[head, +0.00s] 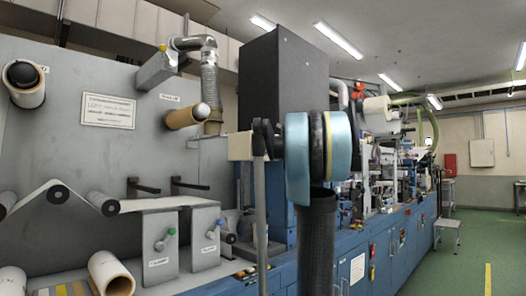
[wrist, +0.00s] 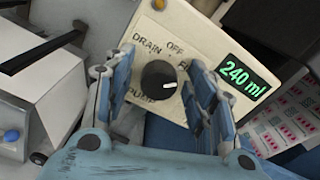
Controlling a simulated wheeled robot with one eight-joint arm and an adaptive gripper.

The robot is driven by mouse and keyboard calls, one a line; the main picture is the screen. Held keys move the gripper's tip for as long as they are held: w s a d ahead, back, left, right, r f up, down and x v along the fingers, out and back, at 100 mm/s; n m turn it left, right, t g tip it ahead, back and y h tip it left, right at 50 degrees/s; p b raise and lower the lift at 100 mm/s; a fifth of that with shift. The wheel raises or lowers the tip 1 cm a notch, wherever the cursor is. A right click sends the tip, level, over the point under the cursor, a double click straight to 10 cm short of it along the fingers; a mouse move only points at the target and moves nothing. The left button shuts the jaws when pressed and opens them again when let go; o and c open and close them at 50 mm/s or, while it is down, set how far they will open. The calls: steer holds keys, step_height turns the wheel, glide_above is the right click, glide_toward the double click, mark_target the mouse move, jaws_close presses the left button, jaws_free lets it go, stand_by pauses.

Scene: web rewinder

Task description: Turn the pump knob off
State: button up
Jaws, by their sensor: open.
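The pump knob (wrist: 158,82) is a round black dial on a cream panel (wrist: 150,25) in the wrist view. A green display (wrist: 243,80) on the panel reads "240 ml". My gripper (wrist: 160,60) is open, its blue fingers on either side of the knob. Contact with the knob is not clear.
In the head view, a cream box (head: 240,147) on a grey post stands left of my arm, before a large black cabinet (head: 283,85). Grey valve boxes (head: 161,246) with coloured knobs sit lower left. Blue machine cabinets run back; green floor (head: 470,240) is open at right.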

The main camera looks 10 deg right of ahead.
steer(key=c, duration=1.1)
steer(key=shift+n, duration=0.4)
steer(key=n, duration=0.3)
steer(key=shift+f+n, duration=0.1)
steer(key=shift+n, duration=2.4)
steer(key=shift+s, duration=0.1)
steer(key=shift+a, duration=0.1)
steer(key=o, duration=1.1)
